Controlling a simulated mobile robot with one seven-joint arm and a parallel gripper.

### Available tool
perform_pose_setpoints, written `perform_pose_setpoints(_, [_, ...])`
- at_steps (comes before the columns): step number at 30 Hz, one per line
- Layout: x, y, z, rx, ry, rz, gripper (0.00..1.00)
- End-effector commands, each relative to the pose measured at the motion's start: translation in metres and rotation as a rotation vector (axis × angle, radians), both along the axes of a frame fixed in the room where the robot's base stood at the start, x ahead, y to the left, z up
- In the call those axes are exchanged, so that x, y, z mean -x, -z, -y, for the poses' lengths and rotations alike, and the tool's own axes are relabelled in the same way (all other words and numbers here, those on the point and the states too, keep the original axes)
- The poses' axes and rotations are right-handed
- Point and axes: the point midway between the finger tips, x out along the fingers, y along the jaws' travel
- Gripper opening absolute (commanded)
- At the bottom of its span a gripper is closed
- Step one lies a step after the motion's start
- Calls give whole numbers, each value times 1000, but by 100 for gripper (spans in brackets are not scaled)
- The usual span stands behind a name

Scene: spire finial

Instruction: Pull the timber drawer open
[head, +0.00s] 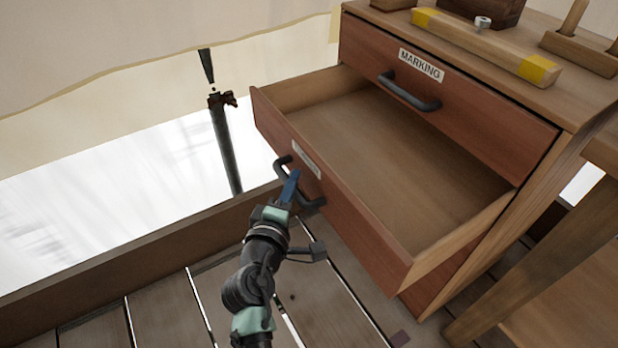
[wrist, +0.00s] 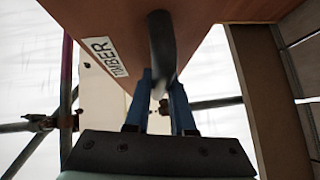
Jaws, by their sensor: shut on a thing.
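The timber drawer (head: 397,168) is the lower drawer of the wooden cabinet. It stands pulled well out, and its inside looks empty. Its red-brown front carries a label, which reads TIMBER in the wrist view (wrist: 104,56). The dark bar handle (head: 283,169) is on that front and also shows in the wrist view (wrist: 161,45). My gripper (head: 290,186) is shut on the handle, its blue fingers on either side of the bar. In the wrist view my gripper (wrist: 163,85) reaches up to the handle from below. Part of the handle is hidden by the fingers.
The upper drawer (head: 450,95), labelled MARKING, is shut. A wooden bar with yellow ends (head: 485,47) and other wooden pieces lie on the cabinet top. A timber edge board (head: 130,245) borders the plank floor at left. A scaffold pole (head: 226,145) stands behind it.

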Motion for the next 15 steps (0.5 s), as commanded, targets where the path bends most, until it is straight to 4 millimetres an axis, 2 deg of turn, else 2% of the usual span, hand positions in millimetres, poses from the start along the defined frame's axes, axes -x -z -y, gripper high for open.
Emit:
perform_pose_setpoints(6, [26,2,-35,1,0,1,0])
perform_pose_setpoints(15, [42,0,-57,0,3,0,0])
